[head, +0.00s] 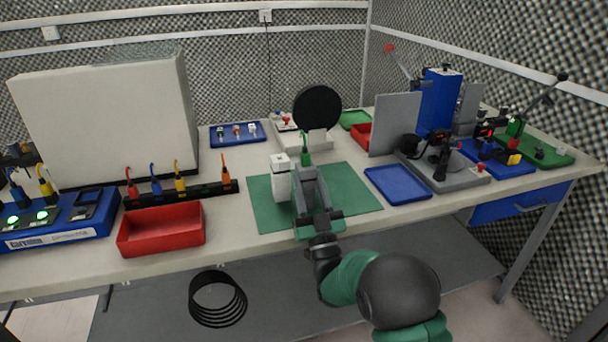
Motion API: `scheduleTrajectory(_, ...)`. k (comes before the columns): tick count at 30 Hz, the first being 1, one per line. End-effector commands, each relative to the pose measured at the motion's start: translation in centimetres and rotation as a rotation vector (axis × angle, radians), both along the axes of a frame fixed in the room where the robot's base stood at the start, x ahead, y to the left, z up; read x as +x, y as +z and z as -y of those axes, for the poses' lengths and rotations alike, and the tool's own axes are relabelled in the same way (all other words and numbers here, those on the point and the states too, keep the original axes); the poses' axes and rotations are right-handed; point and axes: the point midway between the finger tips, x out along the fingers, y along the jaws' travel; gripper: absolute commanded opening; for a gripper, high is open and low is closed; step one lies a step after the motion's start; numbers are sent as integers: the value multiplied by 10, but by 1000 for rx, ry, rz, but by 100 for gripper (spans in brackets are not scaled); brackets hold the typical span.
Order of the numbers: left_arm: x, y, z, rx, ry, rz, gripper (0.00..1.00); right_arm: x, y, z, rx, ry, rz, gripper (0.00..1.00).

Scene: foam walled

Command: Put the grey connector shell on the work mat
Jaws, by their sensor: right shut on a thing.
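The green work mat (353,190) lies flat near the front middle of the table. My right gripper (305,167) reaches in over the mat from the front and is shut. The grey connector shell is between its fingertips, mostly hidden by the grey fingers, so its shape and its height above the mat are hard to tell. A green upright piece (306,148) shows just beyond the fingertips; I cannot tell whether it is joined to the held thing. A white block (281,184) stands on the mat just left of the gripper. My left gripper is not in view.
A red bin (160,243) and a black rack (205,191) with several coloured plugs stand left of the mat. An empty blue tray (398,185) lies to the right. A black disc on a stand (317,108) is behind. The mat's right part is clear.

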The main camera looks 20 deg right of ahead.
Motion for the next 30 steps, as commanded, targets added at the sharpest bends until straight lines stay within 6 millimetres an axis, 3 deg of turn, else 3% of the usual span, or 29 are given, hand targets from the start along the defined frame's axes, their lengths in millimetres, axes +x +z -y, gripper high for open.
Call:
scheduleTrajectory(11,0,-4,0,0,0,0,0,-2,-6,0,0,0,-1,0)
scheduleTrajectory(12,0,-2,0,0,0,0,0,-2,-5,0,0,0,-2,43)
scheduleTrajectory(16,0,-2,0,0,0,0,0,-2,-4,0,0,0,-2,60)
scheduleTrajectory(26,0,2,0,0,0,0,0,-1,0,0,0,0,-1,60)
scheduleTrajectory(30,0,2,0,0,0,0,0,-16,-15,1,0,0,-5,60)
